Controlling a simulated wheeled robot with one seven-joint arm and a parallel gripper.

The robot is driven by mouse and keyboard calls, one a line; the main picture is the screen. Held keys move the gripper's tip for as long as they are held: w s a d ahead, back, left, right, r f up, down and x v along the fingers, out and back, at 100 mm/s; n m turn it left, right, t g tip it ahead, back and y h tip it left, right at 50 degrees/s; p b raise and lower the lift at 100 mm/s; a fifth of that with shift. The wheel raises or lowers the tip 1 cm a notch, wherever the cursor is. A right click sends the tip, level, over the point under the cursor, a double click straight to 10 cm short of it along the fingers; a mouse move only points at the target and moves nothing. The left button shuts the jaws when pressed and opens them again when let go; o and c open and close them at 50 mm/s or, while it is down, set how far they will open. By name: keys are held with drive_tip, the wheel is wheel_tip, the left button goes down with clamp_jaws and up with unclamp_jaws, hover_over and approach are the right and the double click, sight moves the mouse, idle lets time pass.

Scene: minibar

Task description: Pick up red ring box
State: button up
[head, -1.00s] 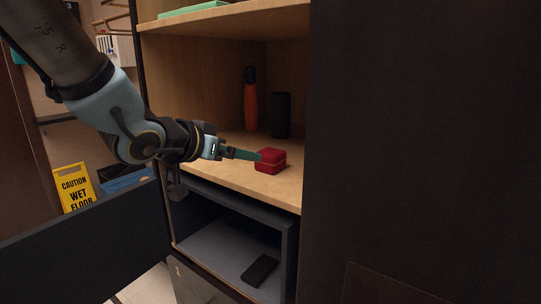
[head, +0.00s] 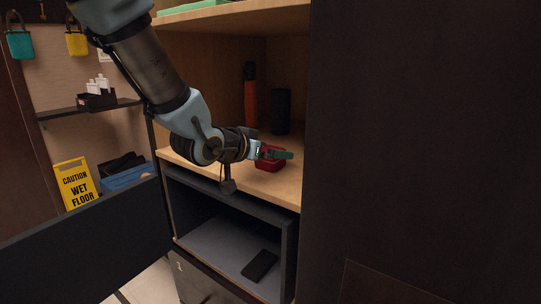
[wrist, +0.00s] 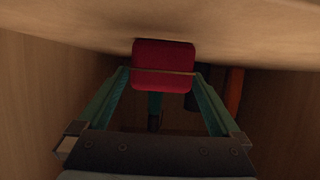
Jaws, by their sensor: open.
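The red ring box (head: 268,164) sits on the wooden shelf above the open minibar, partly covered by my gripper in the head view. My gripper (head: 288,154) reaches in from the left, with its green fingers at the box. In the wrist view the red ring box (wrist: 163,66) lies between the tips of the two spread fingers of my gripper (wrist: 163,72). The fingers are open. I cannot tell whether either finger touches the box.
An orange bottle (head: 250,100) and a dark cylinder (head: 281,112) stand behind the box. A black phone-like object (head: 260,265) lies in the compartment below. The open dark door (head: 90,240) is at lower left, and a dark panel (head: 420,140) bounds the right.

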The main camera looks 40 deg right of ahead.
drive_tip(key=shift+d+f, duration=0.1)
drive_tip(key=shift+d, duration=0.15)
drive_tip(key=shift+c, duration=0.2)
drive_tip(key=c, duration=1.3)
